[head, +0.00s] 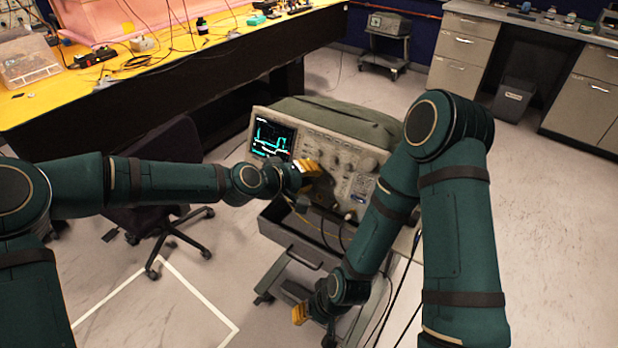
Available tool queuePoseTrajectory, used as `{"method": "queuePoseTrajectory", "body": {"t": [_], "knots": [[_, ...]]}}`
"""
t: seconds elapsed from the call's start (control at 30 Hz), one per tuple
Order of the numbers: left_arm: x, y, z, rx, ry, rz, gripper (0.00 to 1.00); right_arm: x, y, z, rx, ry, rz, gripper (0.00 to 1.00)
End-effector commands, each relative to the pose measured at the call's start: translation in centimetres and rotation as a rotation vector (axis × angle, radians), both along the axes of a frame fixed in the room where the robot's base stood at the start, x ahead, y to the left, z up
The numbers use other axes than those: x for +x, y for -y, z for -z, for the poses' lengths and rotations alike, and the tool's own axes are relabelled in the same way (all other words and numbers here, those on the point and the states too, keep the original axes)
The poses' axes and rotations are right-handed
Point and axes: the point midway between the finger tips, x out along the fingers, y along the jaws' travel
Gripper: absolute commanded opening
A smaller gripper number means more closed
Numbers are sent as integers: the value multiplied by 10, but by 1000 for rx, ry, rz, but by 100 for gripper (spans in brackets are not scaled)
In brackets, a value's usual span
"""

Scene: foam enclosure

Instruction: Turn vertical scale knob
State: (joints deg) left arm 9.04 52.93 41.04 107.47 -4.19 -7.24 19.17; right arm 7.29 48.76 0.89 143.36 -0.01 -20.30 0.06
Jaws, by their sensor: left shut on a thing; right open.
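The oscilloscope (365,158) stands on a wheeled cart, its lit screen (270,137) at the left of its front panel and its knobs to the right of the screen. My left gripper (312,170) is at the panel just right of the screen, shut on a knob there. Its yellow fingers cover that knob, so I cannot read its label. My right gripper (302,313) is open, low in front of the cart and apart from the oscilloscope. My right forearm crosses in front of the panel's right end.
The cart (283,236) has a dark tray with cables hanging from the panel. A dark office chair (165,150) stands left of it, beneath my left arm. A yellow-topped bench (130,80) is behind. Open floor (545,220) lies to the right.

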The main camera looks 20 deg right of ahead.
Motion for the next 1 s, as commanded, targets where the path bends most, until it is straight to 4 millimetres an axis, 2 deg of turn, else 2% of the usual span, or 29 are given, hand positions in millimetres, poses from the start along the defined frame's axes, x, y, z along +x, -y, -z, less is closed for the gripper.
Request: {"method": "queuePoseTrajectory", "body": {"t": [0.7,0.73,0.8,1.0], "knots": [[-3,2,2,47,46,37,0,1,0,3,0,2,1,47],[-3,2,2,47,46,37,26,1,0,3,0,2,1,47],[-3,2,2,47,46,37,50,1,0,3,0,2,1,47],[-1,1,1,46,47,33,52,1,0,3,0,1,0,47]]}}
